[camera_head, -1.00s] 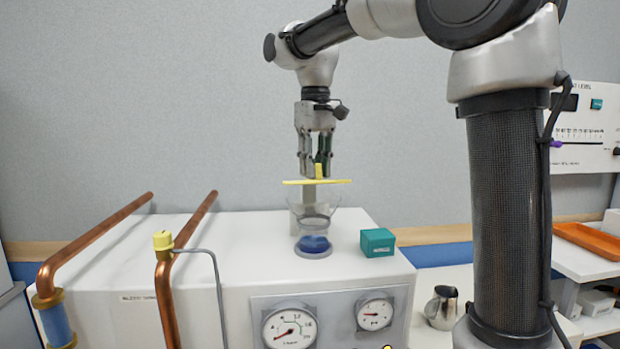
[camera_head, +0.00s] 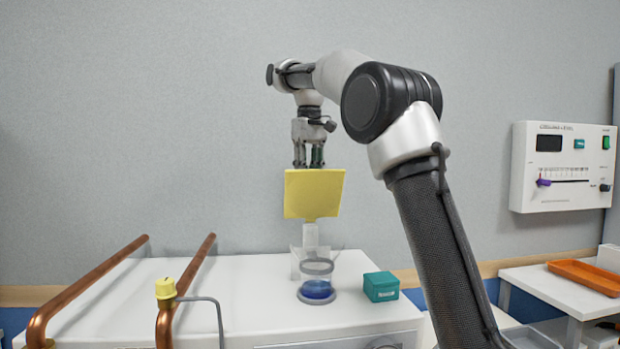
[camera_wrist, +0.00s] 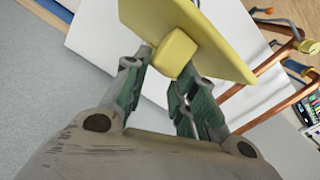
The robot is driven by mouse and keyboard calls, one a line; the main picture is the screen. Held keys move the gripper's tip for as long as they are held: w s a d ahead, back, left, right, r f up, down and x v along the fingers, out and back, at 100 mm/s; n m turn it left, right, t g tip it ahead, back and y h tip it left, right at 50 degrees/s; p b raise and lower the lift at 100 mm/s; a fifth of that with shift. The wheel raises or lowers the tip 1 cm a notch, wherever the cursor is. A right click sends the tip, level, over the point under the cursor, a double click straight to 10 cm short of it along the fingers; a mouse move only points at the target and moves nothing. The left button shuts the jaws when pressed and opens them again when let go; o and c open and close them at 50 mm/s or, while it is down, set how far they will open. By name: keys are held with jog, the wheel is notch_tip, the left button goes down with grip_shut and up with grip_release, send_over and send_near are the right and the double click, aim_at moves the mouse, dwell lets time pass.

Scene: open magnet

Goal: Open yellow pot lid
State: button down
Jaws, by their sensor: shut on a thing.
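The yellow lid (camera_head: 314,195) is a square plate, held tilted with its broad face towards the head camera. My gripper (camera_head: 308,163) is above it and shut on its knob, which shows between the fingers in the wrist view as a yellow block (camera_wrist: 174,54). The clear glass pot (camera_head: 317,268) with blue contents stands on the white cabinet below, and the lid hangs above it, apart from it. In the wrist view the lid plate (camera_wrist: 205,30) reaches out beyond my fingertips.
A teal box (camera_head: 381,286) stands right of the pot. Copper pipes (camera_head: 187,285) and a yellow-capped post (camera_head: 166,288) rise at the left. A wall panel with a slider (camera_head: 563,166) and an orange tray (camera_head: 585,276) are at the right. The air around the lid is clear.

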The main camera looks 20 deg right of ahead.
jog(key=shift+w+d, duration=0.35)
jog(key=shift+w, duration=0.3)
jog(key=shift+w+d, duration=0.3)
jog(key=shift+w, duration=0.3)
dwell(0.4)
jog(key=c, duration=1.3)
grip_release()
jog(key=shift+d, duration=0.3)
jog(key=shift+a+r, duration=0.1)
jog(key=shift+a, duration=0.1)
